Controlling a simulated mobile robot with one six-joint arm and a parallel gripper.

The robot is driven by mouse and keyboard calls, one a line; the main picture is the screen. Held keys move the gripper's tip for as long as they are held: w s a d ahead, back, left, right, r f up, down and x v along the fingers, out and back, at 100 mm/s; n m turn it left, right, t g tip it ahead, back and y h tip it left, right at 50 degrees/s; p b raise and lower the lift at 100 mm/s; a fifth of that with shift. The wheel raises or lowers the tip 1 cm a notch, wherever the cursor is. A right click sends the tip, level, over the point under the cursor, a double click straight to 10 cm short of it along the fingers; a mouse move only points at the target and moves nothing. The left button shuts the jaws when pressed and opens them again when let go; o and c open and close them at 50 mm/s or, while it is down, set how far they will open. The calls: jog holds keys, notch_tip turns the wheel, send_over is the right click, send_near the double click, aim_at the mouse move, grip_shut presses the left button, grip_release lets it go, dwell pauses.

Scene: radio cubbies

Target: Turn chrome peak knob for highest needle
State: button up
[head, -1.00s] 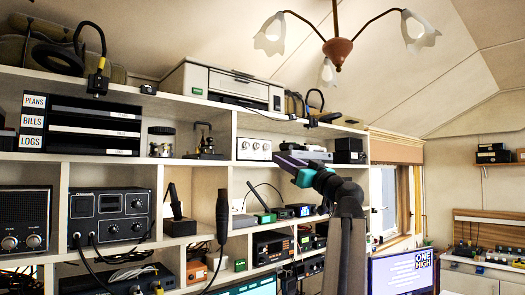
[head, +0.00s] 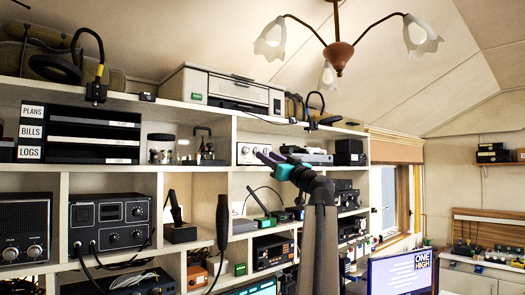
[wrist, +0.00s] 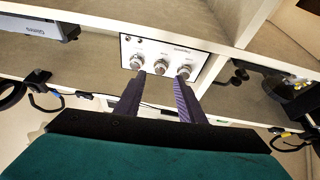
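A small white box (head: 247,150) with chrome knobs stands in an upper middle cubby. In the wrist view its face (wrist: 172,47) shows a left knob (wrist: 137,61), a middle knob (wrist: 160,67) and a right knob (wrist: 184,71); their labels are too small to read. My gripper (head: 271,152) is open and empty, its purple fingers pointing at the box. In the wrist view the fingertips (wrist: 160,77) are spread, one below the left knob and one below the right; contact cannot be told. A black radio (head: 109,221) at left has small meters; no needle is readable.
A cubby divider (wrist: 252,22) and shelf edge (wrist: 80,87) border the box. A flat grey device (head: 312,155) sits right of it, behind my gripper.

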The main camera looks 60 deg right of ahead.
jog(key=shift+p+x, duration=0.6)
jog(key=shift+x, duration=1.45)
grip_shut()
jog(key=shift+m+b, duration=0.45)
jog(key=shift+m, duration=0.05)
jog(key=shift+a+m+h, duration=0.1)
jog(key=shift+m+h, duration=0.4)
jog(key=shift+h, duration=0.1)
grip_release()
jog(key=shift+s, duration=0.1)
